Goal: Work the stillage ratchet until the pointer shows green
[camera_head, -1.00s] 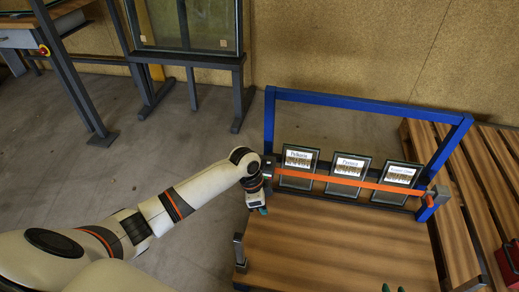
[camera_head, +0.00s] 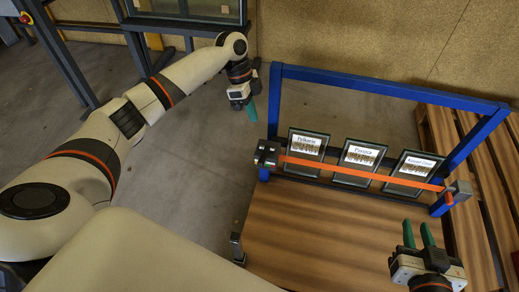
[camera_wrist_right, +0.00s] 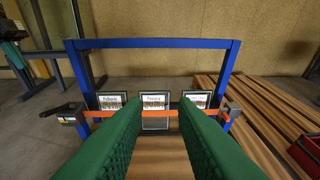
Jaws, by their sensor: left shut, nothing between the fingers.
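The blue-framed stillage (camera_head: 390,86) holds three glass panes with labels, the middle one (camera_head: 358,160) among them. An orange strap (camera_head: 360,171) runs across them. The dark ratchet (camera_head: 267,153) sits at the strap's left end. In the right wrist view the ratchet (camera_wrist_right: 72,109) has a dark lever pointing left and a small coloured gauge (camera_wrist_right: 68,121); its pointer is too small to read. My left gripper (camera_head: 252,112) is shut and empty, above and left of the ratchet, apart from it. My right gripper (camera_head: 418,232) is open and empty over the wooden deck, in front of the strap.
The wooden deck (camera_head: 300,235) is bare. A slatted pallet (camera_head: 470,175) lies at the right with a red crate (camera_wrist_right: 306,150) near it. A dark stand (camera_head: 160,25) with a framed glass is at the back left. Open floor lies left of the stillage.

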